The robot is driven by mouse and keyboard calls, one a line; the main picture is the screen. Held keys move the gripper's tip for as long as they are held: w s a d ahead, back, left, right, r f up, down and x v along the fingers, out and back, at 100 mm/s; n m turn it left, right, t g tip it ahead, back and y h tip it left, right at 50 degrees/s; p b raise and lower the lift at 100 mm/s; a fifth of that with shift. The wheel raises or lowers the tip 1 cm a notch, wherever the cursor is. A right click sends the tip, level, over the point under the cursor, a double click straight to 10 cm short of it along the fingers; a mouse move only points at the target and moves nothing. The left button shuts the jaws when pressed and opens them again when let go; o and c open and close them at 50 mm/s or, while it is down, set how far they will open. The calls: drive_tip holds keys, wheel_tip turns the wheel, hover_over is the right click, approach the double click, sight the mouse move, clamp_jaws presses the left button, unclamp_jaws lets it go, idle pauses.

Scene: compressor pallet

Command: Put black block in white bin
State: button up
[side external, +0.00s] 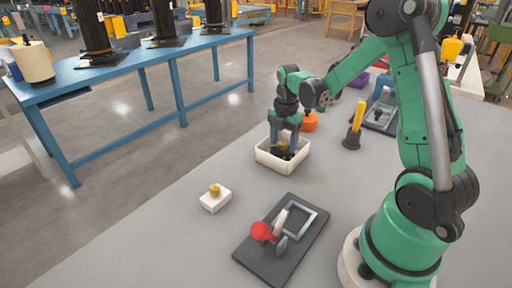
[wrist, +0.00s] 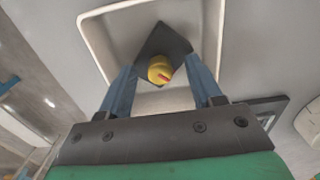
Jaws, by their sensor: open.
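The white bin (side external: 262,160) stands on the grey table below my gripper. In the wrist view, the bin (wrist: 97,45) surrounds the black block (wrist: 177,42), which is turned diamond-wise and has a yellow knob with a red mark on top. In the side view, the block (side external: 288,156) is mostly hidden by the bin wall and my fingers. My gripper (side external: 284,143) points down into the bin. In the wrist view, its blue fingers (wrist: 162,72) are spread on either side of the knob, with gaps visible.
A white block with a yellow knob (side external: 215,199) sits in front of the bin. A dark plate with a red-handled clamp (side external: 262,255) lies nearer. An orange object (side external: 309,123) and a yellow-handled tool (side external: 354,125) stand behind and right. Bare table lies between them.

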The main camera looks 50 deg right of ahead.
wheel_tip(320, 180, up, 11)
drive_tip(key=s+a+m+t, duration=0.4)
drive_tip(key=a+m+t, duration=0.3)
drive_tip(key=a+m, duration=0.9)
drive_tip(key=shift+s+f+m, duration=0.15)
drive_tip(key=shift+f+m, duration=0.05)
drive_tip(key=shift+m, duration=0.8)
